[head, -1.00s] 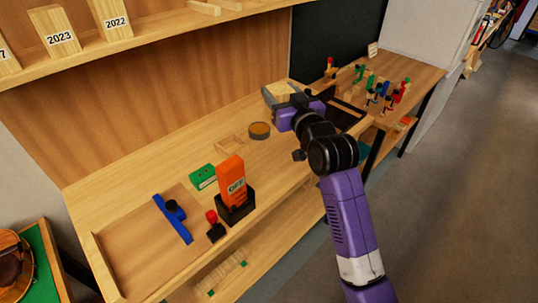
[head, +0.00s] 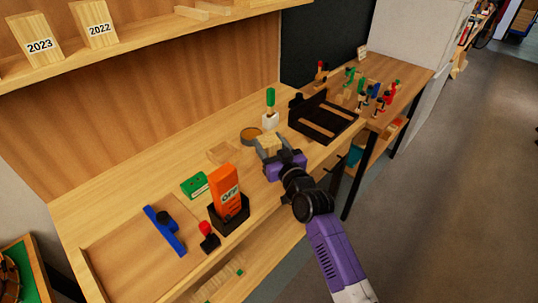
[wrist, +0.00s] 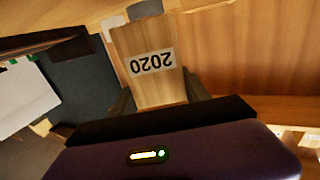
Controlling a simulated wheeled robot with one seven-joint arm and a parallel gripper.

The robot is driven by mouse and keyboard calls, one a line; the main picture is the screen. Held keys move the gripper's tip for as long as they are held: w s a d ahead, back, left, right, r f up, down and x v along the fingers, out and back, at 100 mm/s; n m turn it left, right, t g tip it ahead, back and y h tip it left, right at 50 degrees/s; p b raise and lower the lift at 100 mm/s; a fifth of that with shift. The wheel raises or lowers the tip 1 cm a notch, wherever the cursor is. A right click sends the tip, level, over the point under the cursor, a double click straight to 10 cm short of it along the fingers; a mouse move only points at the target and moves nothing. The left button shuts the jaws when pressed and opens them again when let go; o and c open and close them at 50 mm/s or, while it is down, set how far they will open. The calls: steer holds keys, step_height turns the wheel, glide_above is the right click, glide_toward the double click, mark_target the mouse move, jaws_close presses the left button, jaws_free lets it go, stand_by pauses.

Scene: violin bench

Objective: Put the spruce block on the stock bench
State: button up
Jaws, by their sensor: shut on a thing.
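The spruce block (head: 268,141) is pale wood and sits between the jaws of my gripper (head: 272,150). My gripper is shut on it, above the front part of the long wooden bench (head: 120,180). In the wrist view the block (wrist: 147,45) fills the space between the dark fingers, with an upside-down "2020" label facing the camera. The jaws hide part of the block in the head view. I cannot tell from the frames which surface is the stock bench.
A black tray (head: 322,118), a round tin (head: 251,134) and a white holder with a green handle (head: 270,112) are near my gripper. A shelf (head: 150,55) overhangs the back, holding labelled blocks (head: 95,24).

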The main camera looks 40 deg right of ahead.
mark_target(269, 154)
steer(key=shift+f+b, duration=0.85)
steer(key=shift+f, duration=1.25)
steer(key=o, duration=1.5)
steer(key=shift+f, duration=0.1)
